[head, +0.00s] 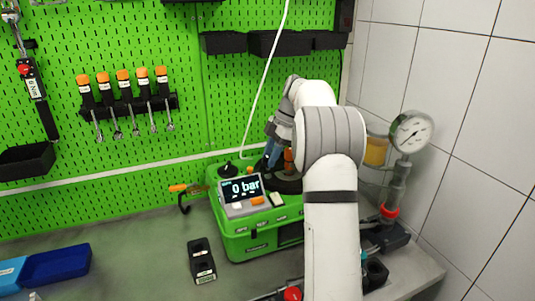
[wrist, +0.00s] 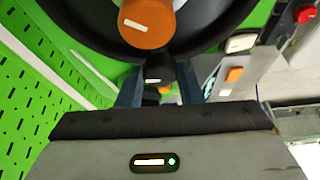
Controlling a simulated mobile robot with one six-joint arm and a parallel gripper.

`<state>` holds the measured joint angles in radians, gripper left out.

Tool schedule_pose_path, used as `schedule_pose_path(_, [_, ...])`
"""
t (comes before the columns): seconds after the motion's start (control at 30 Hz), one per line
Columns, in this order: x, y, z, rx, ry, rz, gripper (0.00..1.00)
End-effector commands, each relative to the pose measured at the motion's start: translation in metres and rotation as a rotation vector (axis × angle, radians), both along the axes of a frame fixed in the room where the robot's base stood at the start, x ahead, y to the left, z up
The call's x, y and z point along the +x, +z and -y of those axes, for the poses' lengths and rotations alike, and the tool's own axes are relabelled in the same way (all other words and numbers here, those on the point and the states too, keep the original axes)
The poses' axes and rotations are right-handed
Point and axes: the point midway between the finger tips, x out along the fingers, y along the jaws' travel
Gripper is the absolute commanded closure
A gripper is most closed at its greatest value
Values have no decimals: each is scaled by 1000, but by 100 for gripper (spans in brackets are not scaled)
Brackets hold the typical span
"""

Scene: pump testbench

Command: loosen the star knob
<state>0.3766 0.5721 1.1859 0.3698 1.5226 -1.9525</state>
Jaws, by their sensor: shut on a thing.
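A black knob-like part (wrist: 158,68) with a small white mark shows between my fingers in the wrist view. I take it for the star knob, though its star shape cannot be made out. My gripper (wrist: 160,84) is shut on it, one blue-grey finger on each side. In the head view my gripper (head: 268,160) points down at the top of the green pump unit (head: 240,242), and my arm hides part of the unit. An orange cylinder (wrist: 147,22) with a white mark stands just beyond the knob, inside a round black rim (wrist: 215,35).
The unit's display (head: 241,188) reads 0 bar. A pressure gauge (head: 411,132) on a pipe stands at the right by the tiled wall. A black block (head: 201,260) and blue bins (head: 55,264) lie on the bench. Orange-handled tools (head: 123,88) hang on the green pegboard.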

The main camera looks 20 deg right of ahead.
Motion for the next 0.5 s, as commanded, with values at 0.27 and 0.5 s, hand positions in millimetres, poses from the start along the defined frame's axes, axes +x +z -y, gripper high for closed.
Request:
schedule_pose_path(0.27, [2, 2, -2, 2, 49, 6, 90])
schedule_pose_path(0.5, [1, 2, -2, 2, 53, 6, 90])
